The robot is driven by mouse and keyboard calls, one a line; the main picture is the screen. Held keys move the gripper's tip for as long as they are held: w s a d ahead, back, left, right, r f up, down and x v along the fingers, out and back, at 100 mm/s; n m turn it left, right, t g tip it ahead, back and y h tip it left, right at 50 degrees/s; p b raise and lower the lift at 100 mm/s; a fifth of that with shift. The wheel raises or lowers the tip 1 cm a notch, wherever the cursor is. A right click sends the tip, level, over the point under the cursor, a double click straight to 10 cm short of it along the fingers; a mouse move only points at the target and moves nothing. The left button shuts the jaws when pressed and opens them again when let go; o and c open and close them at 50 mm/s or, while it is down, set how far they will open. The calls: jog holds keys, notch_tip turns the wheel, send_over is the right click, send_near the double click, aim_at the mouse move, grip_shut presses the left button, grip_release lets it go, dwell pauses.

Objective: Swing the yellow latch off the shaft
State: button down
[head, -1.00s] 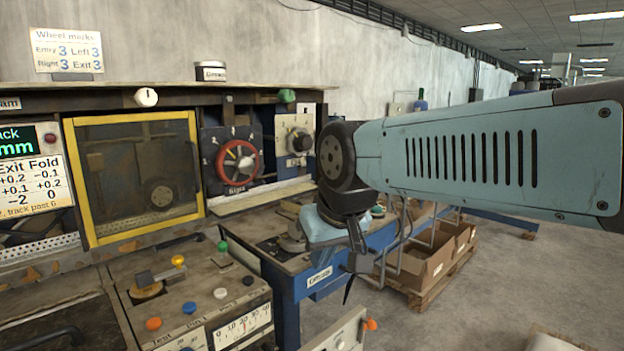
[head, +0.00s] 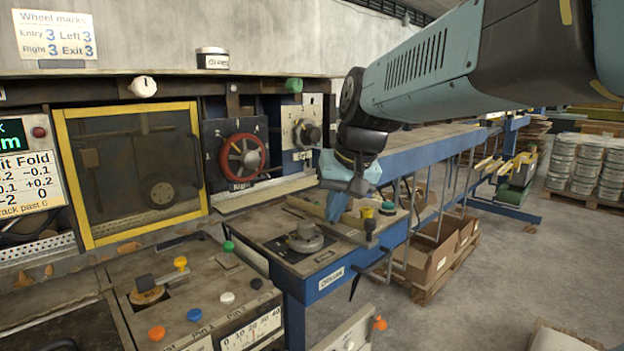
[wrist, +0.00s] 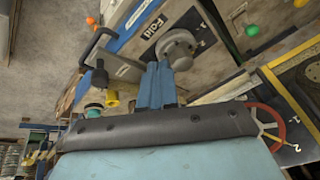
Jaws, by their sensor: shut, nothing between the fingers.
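A small yellow piece (head: 366,213) stands on the bench just right of my gripper, between a dark upright knob (head: 370,228) and a green knob (head: 387,208). It also shows in the wrist view (wrist: 112,99), left of my fingers. I cannot tell whether this piece is the latch, and no shaft under it can be made out. My gripper (head: 338,212) points down over the bench, its blue fingers shut and empty. In the wrist view the fingers (wrist: 159,66) are together, apart from the yellow piece and near a round grey knob (wrist: 178,45).
The grey knob also shows on the bench in the head view (head: 306,238). A black bar handle (wrist: 85,52) is beside the dark knob. A red handwheel (head: 243,156) and a yellow-framed window (head: 60,150) stand behind, to the left. Cardboard boxes (head: 436,262) are below, to the right.

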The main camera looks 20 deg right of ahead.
jog(key=w+d+r+m+t+y, duration=0.15)
jog(key=w+d+r+m, duration=0.35)
jog(key=d, duration=0.6)
jog(key=w+d+r+m+y, duration=0.2)
jog(key=w+d, duration=0.6)
jog(key=d, duration=0.2)
jog(key=shift+g+y, duration=0.25)
jog(key=x, duration=0.8)
jog(key=w+x, duration=0.1)
jog(key=x, duration=0.3)
jog(key=shift+a+r, duration=0.25)
jog(key=shift+a, duration=0.05)
jog(key=shift+w+a+f, duration=0.15)
jog(key=shift+w+a, duration=0.1)
jog(key=shift+w, duration=0.1)
jog(key=shift+a, duration=0.15)
